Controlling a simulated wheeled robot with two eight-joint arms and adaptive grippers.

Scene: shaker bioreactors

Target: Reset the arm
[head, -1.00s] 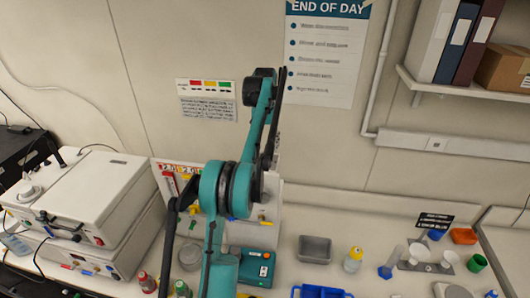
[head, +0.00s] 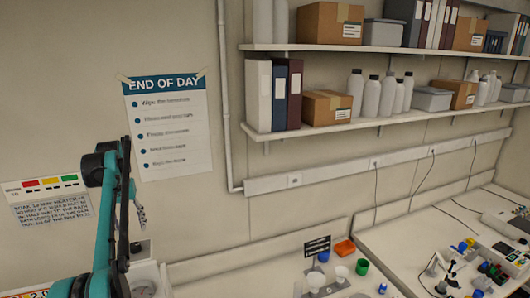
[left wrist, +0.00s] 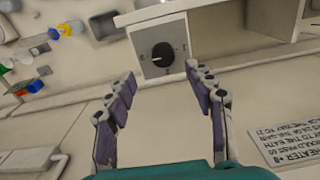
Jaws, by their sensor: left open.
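My teal left arm (head: 105,225) rises at the left of the head view, in front of the wall. My left gripper (left wrist: 163,88) is open and empty in the left wrist view, its two dark-padded fingers apart. Beyond the fingers is a white device with a black knob (left wrist: 163,56), and no contact shows. In the head view the gripper shows only small and edge-on, beside the arm. My right gripper is in neither view.
An END OF DAY poster (head: 168,125) hangs on the wall. Shelves (head: 350,128) hold binders, boxes and bottles. The bench below bears an orange tray (head: 345,247) and a green cup (head: 362,267). A grey tray (left wrist: 104,25) shows in the left wrist view.

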